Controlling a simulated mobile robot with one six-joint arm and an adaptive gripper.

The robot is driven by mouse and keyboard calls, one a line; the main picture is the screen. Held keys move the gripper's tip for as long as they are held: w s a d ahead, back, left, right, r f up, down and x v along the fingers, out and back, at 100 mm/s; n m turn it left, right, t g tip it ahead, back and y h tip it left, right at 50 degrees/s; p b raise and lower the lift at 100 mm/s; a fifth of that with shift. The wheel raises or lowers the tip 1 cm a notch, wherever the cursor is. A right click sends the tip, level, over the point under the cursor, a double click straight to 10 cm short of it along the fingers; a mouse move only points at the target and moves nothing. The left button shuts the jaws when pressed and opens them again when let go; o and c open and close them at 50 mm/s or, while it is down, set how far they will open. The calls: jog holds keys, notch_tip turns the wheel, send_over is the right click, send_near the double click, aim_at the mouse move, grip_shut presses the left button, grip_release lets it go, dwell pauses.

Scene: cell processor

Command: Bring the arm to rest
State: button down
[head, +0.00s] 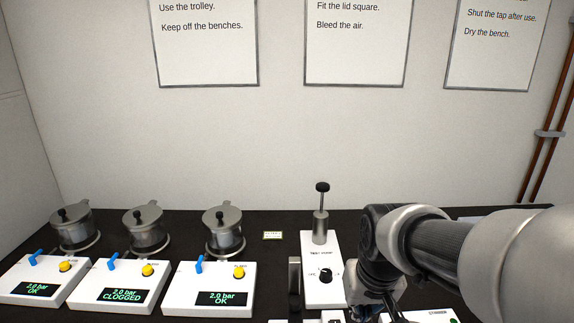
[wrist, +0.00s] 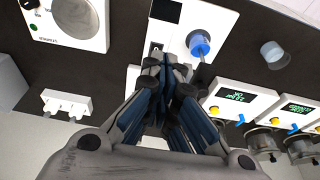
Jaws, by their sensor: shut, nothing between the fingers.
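My gripper (wrist: 168,75) shows in the wrist view with its dark, blue-padded fingers together and nothing between them. My arm reaches in from the right in the head view and bends down at the bench, right of the white test pump panel (head: 313,291). The gripper end is largely cut off or hidden by the arm there. In the wrist view the fingers point toward a white unit with a blue knob (wrist: 200,46); whether they touch anything cannot be told.
Three white display units, left (head: 40,275), middle (head: 118,281) and right (head: 207,285), stand before metal lidded pots. The middle one reads CLOGGED. A black-topped plunger (head: 321,222) rises behind the pump panel. Signs hang on the wall; the space above the bench's left is clear.

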jog(key=s+r+t+b, duration=0.1)
jog(key=s, duration=1.5)
jog(key=shift+s+r+t+b, duration=0.3)
jog(key=shift+s+r+b, duration=0.05)
jog(key=shift+b, duration=0.05)
